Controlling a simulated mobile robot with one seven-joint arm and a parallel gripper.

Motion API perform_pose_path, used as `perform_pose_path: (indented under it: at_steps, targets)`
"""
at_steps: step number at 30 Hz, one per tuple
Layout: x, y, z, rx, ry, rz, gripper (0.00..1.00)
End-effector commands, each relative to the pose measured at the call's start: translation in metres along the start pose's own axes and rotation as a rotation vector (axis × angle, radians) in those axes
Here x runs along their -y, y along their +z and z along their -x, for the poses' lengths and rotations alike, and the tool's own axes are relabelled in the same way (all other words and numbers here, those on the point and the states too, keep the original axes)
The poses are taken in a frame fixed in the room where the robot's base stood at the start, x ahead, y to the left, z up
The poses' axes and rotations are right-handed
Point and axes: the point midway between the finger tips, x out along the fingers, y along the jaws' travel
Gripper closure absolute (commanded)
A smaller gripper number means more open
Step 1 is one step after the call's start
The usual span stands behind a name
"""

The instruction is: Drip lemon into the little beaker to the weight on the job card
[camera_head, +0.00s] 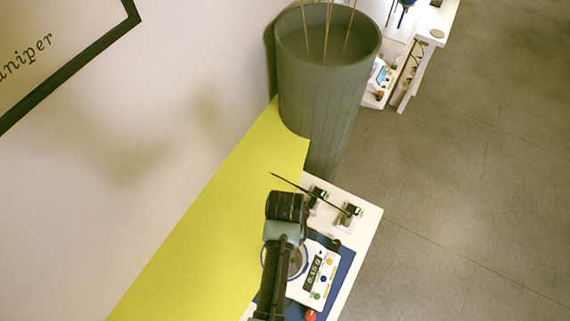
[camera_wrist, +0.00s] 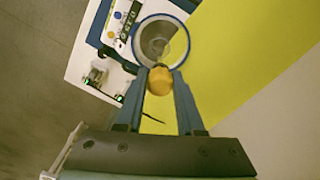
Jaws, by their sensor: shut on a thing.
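In the wrist view my gripper (camera_wrist: 160,82) is shut on a small yellow-orange bulb-like piece (camera_wrist: 160,79), seen end-on. Whatever is below it is hidden. Just beyond it, a clear round beaker (camera_wrist: 158,30) stands on a round pan with a blue rim (camera_wrist: 137,46). The white scale (camera_head: 302,291) shows in the head view with a lit display (camera_head: 314,271); its digits are too small to read surely. My arm covers most of the pan and the beaker there, and my fingertips are hidden. I cannot tell whether drops are falling. No job card is recognizable.
The scale sits on a blue mat (camera_head: 346,262) on a white bench (camera_head: 368,219). Two small dark devices with green lights (camera_head: 319,193) (camera_head: 352,210) stand behind it. A yellow surface (camera_head: 190,255) runs along the wall. A tall grey planter (camera_head: 325,85) with thin sticks stands behind.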

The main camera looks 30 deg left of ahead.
Motion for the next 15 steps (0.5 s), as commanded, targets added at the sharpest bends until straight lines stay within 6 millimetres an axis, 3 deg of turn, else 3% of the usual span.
perform_pose_path:
  at_steps: [3, 15]
  targets:
    - [0.000, 0.000, 0.002, 0.001, 0.000, 0.000, 0.77]
    - [0.000, 0.000, -0.026, 0.000, 0.000, 0.000, 0.77]
